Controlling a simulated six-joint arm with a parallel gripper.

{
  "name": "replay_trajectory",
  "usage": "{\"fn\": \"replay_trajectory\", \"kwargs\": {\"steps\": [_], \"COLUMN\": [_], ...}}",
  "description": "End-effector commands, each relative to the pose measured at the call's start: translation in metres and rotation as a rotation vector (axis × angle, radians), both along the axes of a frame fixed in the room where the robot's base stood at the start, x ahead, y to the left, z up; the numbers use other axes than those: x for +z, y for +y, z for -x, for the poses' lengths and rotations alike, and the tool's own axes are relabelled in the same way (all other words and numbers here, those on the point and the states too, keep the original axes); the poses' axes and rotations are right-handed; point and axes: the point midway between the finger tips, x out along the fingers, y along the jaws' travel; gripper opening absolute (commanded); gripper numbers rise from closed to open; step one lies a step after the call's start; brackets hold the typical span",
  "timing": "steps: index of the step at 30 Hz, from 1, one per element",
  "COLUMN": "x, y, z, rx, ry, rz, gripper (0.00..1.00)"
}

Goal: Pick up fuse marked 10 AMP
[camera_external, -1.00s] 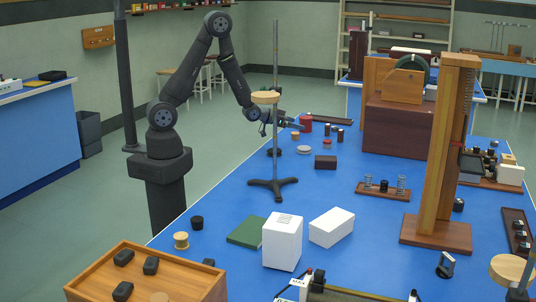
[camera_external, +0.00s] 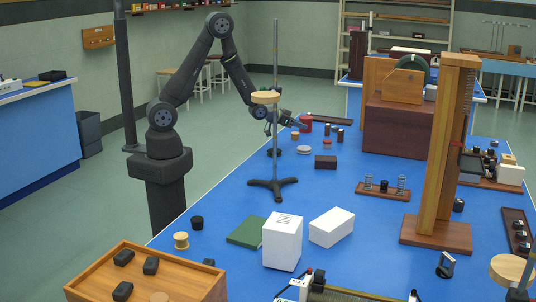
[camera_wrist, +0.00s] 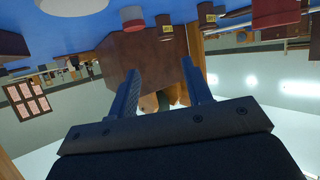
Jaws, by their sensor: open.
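Two small dark cylinders that look like fuses stand near the back of the blue bench, one (camera_external: 327,129) and another (camera_external: 340,135) close beside it. In the wrist view two such cylinders with yellow labels show, one (camera_wrist: 166,28) and another (camera_wrist: 207,17). Their markings are too small to read, so I cannot tell which is 10 AMP.
A retort stand (camera_external: 273,185) with a wooden disc rises in front of my gripper in the picture. A white disc (camera_external: 304,150), a small red-topped piece (camera_external: 327,144) and a dark block (camera_external: 325,162) lie nearby. A large brown box (camera_external: 398,130) stands right.

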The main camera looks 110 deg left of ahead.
Motion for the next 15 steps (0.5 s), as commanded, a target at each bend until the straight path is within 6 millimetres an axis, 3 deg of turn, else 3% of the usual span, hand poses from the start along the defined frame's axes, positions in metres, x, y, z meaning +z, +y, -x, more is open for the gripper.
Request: {"fn": "replay_trajectory", "kwargs": {"steps": [6, 15], "x": [-0.009, 0.003], "y": [0.03, 0.064], "z": [-0.063, -0.125], "rx": [0.024, 0.166], "ry": [0.07, 0.21], "rz": [0.191, 0.428], "gripper": [0.45, 0.45]}}
